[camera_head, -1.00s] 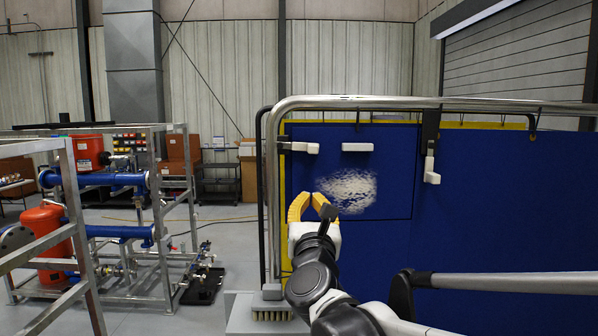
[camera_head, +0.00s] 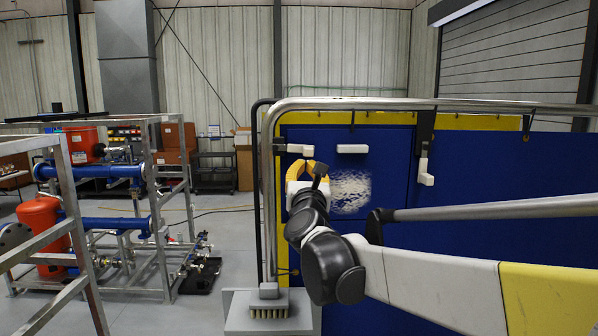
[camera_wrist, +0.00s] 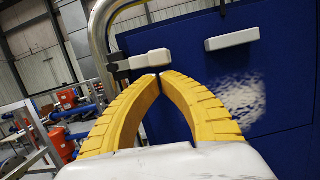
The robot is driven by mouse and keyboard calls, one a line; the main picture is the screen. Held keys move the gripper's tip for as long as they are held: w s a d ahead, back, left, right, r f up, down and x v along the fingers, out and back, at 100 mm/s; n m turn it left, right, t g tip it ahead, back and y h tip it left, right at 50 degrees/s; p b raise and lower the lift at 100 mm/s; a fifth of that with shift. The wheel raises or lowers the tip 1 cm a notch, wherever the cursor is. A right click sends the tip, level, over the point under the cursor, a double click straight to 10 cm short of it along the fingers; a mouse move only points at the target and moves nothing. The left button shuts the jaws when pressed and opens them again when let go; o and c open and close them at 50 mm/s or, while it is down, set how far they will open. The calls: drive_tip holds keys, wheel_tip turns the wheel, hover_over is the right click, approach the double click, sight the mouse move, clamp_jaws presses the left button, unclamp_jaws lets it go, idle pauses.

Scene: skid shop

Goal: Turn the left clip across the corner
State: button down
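The left clip (camera_head: 301,150) is a pale handle lying sideways on a dark mount at the upper left corner of the blue panel (camera_head: 385,200). In the wrist view the clip (camera_wrist: 148,60) lies just beyond my fingertips. My gripper (camera_head: 308,163) has yellow curved fingers, just below the clip in the head view. In the wrist view its tips (camera_wrist: 160,74) meet or nearly meet, with nothing seen between them. I cannot tell whether they touch the clip. The right clip (camera_head: 425,172) hangs with its handle down. A white bar handle (camera_head: 352,149) sits between the clips.
A metal rail (camera_head: 400,104) runs above the panel and down its left side. A brush (camera_head: 269,309) lies on a grey stand below. A pipe skid (camera_head: 110,215) stands at the left. A pale scuffed patch (camera_head: 350,190) marks the panel.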

drive_tip(key=shift+d+r, duration=0.15)
drive_tip(key=shift+r, duration=0.65)
drive_tip(key=shift+f, duration=0.1)
